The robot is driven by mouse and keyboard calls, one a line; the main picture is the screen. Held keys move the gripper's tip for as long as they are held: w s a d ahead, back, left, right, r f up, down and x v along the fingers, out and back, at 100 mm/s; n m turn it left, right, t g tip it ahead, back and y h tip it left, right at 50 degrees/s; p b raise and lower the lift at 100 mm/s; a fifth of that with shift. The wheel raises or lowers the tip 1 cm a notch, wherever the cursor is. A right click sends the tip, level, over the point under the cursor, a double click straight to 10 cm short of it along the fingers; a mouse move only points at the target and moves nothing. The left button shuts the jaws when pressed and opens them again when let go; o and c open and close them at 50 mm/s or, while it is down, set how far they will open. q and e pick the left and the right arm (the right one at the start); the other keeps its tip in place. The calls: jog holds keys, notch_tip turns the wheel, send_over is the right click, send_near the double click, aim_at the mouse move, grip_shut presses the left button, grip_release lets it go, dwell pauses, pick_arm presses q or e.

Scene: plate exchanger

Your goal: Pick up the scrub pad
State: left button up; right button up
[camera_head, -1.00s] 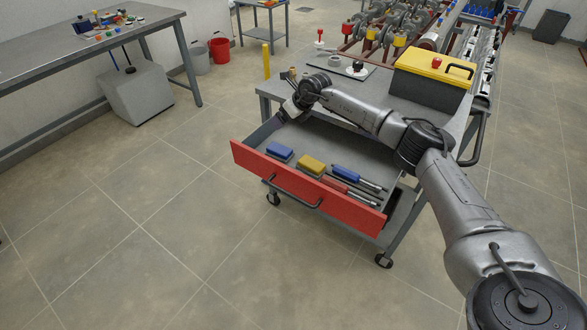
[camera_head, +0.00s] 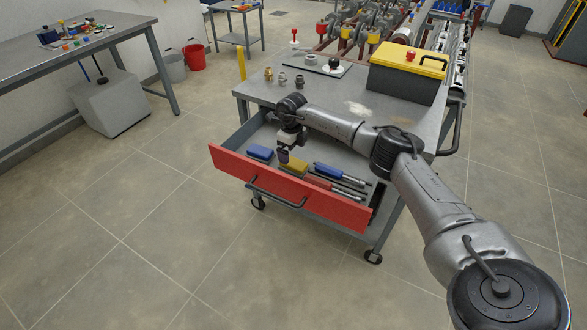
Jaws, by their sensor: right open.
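The red-fronted drawer (camera_head: 235,168) of the grey cart is open. In it lie a blue block (camera_head: 260,152) and a yellow block (camera_head: 296,164), side by side and both pad-like; I cannot tell for sure which is the scrub pad. My right gripper (camera_head: 283,158) points down over the drawer, open and empty, between the two blocks and close to the yellow one's left end. It hides a little of that end. I cannot tell whether it touches the block. My left gripper is out of view.
A blue-handled tool (camera_head: 330,171) and a red-handled tool (camera_head: 318,183) lie right of the blocks. The drawer walls stand around them. On the cart top are a black and yellow toolbox (camera_head: 405,80), small brass fittings (camera_head: 268,74) and a dark mat (camera_head: 322,66).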

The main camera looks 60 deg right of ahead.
aim_at(292, 161)
jog(key=shift+f, duration=0.65)
notch_tip(292, 161, down, 4)
jog(key=b, duration=0.2)
jog(key=shift+f+b, duration=0.2)
jog(key=shift+b, duration=0.1)
jog(key=shift+f, duration=0.4)
jog(key=shift+r, duration=0.1)
jog(key=c, duration=1)
jog(key=shift+r, duration=0.1)
